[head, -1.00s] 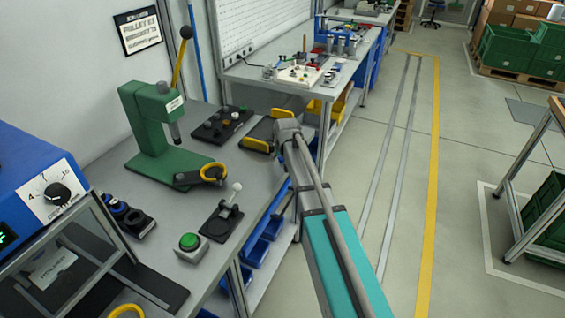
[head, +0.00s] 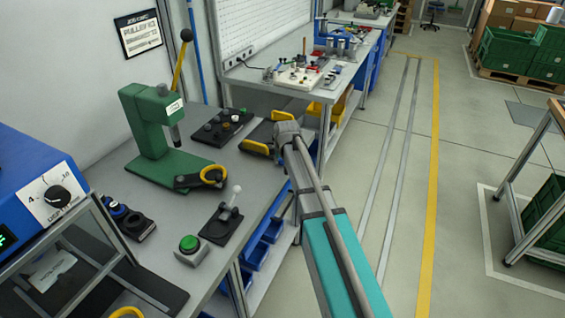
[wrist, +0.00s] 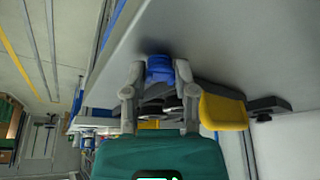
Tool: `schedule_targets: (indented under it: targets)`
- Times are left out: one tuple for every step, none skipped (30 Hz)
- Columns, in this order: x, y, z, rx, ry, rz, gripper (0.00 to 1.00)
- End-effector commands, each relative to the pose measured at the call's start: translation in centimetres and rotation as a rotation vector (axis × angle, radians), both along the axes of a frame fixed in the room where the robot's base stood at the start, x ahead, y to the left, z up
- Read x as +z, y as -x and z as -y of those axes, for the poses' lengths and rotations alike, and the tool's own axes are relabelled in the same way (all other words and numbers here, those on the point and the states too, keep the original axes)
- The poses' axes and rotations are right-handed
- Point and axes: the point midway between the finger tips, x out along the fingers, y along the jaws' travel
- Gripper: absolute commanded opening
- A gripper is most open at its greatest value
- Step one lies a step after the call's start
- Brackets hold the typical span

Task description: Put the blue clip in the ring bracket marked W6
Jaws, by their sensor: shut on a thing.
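My gripper shows in the wrist view (wrist: 160,72), with its two fingers shut on a blue piece, which looks like the blue clip (wrist: 159,66). The piece is between the fingertips, near the underside or edge of a grey surface. In the head view my gripper's end (head: 287,132) is at the bench's right edge, beside a dark tray with yellow ends; the clip is hidden there. I cannot make out a W6 mark in either view, so the ring bracket cannot be identified. A small dark holder with a ring-like part (head: 137,226) stands at the left.
The yellow-ended tray (head: 256,147) is close to my gripper. Open floor (head: 400,200) lies right.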

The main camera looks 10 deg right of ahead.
Motion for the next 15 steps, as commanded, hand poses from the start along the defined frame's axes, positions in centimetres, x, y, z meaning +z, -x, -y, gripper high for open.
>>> schedule_targets:
  targets:
    - [-0.01,0.00,0.00,0.000,0.000,0.000,0.18]
    - [-0.01,0.00,0.01,0.000,0.000,0.000,0.14]
    - [-0.01,0.00,0.01,0.000,0.000,0.000,0.13]
    - [-0.01,0.00,0.01,0.000,0.000,0.000,0.13]
    - [-0.01,0.00,0.01,0.000,0.000,0.000,0.13]
    - [0.00,0.00,0.01,0.000,0.000,0.000,0.13]
    - [0.00,0.00,0.01,0.000,0.000,0.000,0.13]
    - [0.02,0.00,0.01,0.000,0.000,0.000,0.13]
    - [0.05,0.00,0.01,0.000,0.000,0.000,0.13]
    - [0.09,0.01,0.02,0.000,0.000,0.000,0.13]
    - [0.14,-0.01,0.02,0.000,0.000,0.000,0.13]
    - [0.24,0.00,0.02,0.000,0.000,0.000,0.13]
    - [0.31,0.00,0.02,0.000,0.000,0.000,0.13]
    - [0.41,0.00,0.02,0.000,0.000,0.000,0.13]
    - [0.56,0.00,0.02,0.000,0.000,0.000,0.13]
